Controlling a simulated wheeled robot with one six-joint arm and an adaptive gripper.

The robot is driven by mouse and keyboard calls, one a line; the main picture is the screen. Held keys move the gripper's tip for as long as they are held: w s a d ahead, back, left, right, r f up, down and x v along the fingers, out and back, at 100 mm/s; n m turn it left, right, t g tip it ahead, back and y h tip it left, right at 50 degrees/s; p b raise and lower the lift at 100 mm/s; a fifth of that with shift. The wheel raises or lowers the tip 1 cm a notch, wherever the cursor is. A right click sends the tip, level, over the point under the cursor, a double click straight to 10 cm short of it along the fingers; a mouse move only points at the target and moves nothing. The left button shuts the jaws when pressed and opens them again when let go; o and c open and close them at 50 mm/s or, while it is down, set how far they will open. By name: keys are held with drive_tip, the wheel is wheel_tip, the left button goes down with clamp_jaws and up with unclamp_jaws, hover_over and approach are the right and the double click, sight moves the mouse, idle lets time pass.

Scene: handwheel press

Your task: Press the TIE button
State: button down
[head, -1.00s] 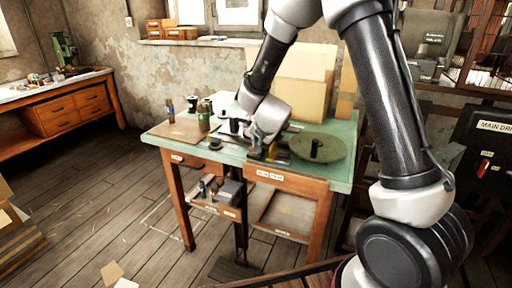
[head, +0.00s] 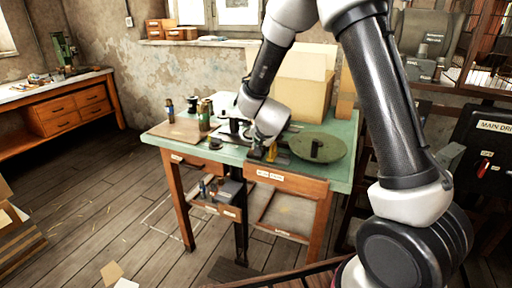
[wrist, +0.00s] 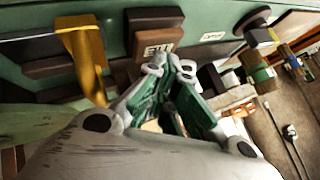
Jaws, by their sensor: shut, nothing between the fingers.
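In the wrist view, a brown block with a pale label (wrist: 158,49), which seems to read TIE upside down, sits against the green surface at top centre. Another dark brown block (wrist: 152,18) lies just above it in the picture. My gripper (wrist: 171,66) has green-padded fingers drawn together and empty, with their tips just below and right of the label. I cannot tell whether they touch the block. In the head view my gripper (head: 256,151) points down over the front of the green table (head: 343,172). The button is too small to make out there.
A yellow lever-like part (wrist: 84,55) stands left of the fingers in the wrist view. A round dark green plate (head: 318,147) and cardboard boxes (head: 302,95) stand on the table. A spool-like knob (wrist: 252,20) and small cylinders are right of the fingers.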

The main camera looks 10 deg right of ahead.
drive_tip(key=shift+r, duration=1.3)
wheel_tip(320, 180, up, 5)
idle(0.6)
